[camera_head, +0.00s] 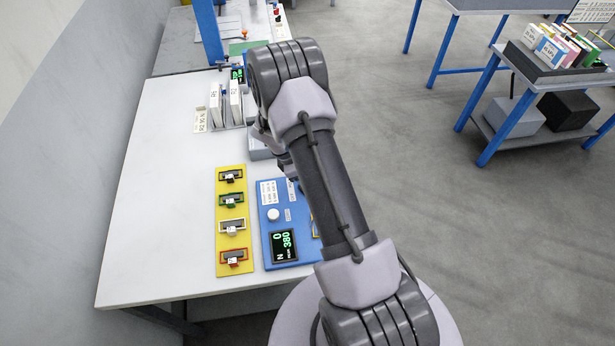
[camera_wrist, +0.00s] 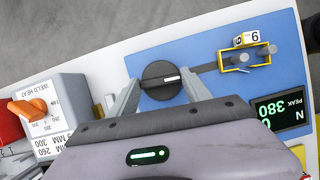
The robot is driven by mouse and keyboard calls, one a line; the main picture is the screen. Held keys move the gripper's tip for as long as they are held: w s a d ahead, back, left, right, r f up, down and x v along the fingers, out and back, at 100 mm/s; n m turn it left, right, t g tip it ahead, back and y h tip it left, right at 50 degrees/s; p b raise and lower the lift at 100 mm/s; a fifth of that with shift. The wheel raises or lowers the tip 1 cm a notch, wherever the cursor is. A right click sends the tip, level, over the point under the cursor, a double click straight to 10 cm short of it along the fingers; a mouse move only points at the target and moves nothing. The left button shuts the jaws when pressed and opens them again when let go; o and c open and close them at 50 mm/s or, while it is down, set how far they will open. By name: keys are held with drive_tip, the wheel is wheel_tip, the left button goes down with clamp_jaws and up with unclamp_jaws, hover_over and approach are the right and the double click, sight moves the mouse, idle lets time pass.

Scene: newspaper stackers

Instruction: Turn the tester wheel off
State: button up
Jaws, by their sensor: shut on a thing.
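The tester is a blue panel (camera_head: 270,222) on the white bench; it also shows in the wrist view (camera_wrist: 212,85). Its wheel, a round black knob (camera_wrist: 161,76) with a white pointer line, sits between the fingers of my gripper (camera_wrist: 160,84). My gripper is shut on the wheel, one finger at each side. The pointer line points to the right in the wrist view. The tester's display (camera_head: 284,246) reads 0 N and peak 380. A yellow-framed holder with a small tag marked 6 (camera_wrist: 246,50) is on the panel. My arm hides the wheel in the head view.
A yellow strip (camera_head: 231,243) with several tagged slots lies left of the tester. A grey weld heat box (camera_wrist: 50,108) with an orange knob stands beside it. White upright holders (camera_head: 225,105) stand further back. The bench's left side is clear.

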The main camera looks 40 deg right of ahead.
drive_tip(key=shift+n, duration=0.5)
drive_tip(key=o, duration=1.4)
drive_tip(key=shift+c, duration=0.2)
drive_tip(key=p+v, duration=0.3)
drive_tip(key=v, duration=1.4)
drive_tip(key=shift+s+a+r, duration=0.15)
drive_tip(key=shift+s+a, duration=0.05)
drive_tip(key=shift+a, duration=0.05)
